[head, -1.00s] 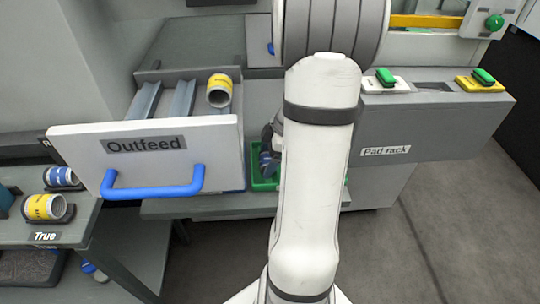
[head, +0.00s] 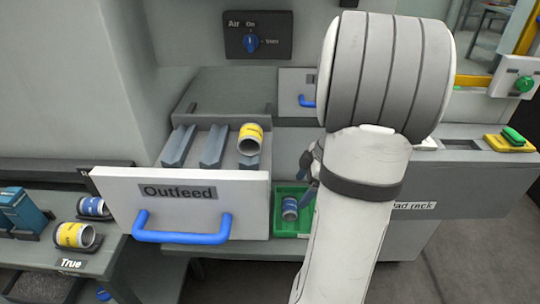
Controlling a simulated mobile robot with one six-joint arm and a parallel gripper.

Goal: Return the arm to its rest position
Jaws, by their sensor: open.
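My white arm fills the right middle of the head view. My gripper (head: 309,176) shows only in part as a dark shape at the left edge of the arm, above the green tray (head: 290,232). The jaws are open, and most of the gripper is hidden behind the arm. A ring with a blue band (head: 289,208) is in the green tray, apart from the visible part of the gripper.
The Outfeed drawer (head: 115,190) is pulled out, with a yellow-banded ring (head: 250,139) on its rails. The Pad rack (head: 455,190) is partly behind my arm. A side table at left bears a yellow-banded ring (head: 76,235) and a blue-banded ring (head: 92,207).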

